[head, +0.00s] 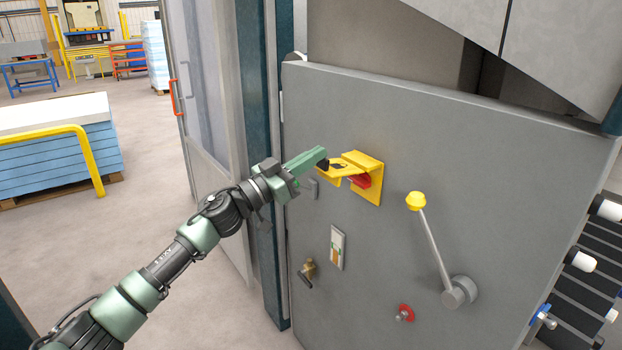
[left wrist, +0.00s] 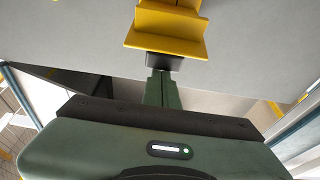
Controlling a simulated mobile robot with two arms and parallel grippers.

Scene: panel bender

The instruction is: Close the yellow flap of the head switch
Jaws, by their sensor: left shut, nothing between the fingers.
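The head switch is a yellow bracket (head: 372,166) with a red knob (head: 362,181) on the grey panel. My right gripper is not in view.
On the grey panel (head: 480,150), a lever with a yellow knob (head: 416,201) stands to the right. Below are a white-green plate (head: 337,248), a brass key lock (head: 307,272) and a red knob (head: 405,312). A dark post (head: 259,100) borders the panel's left.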

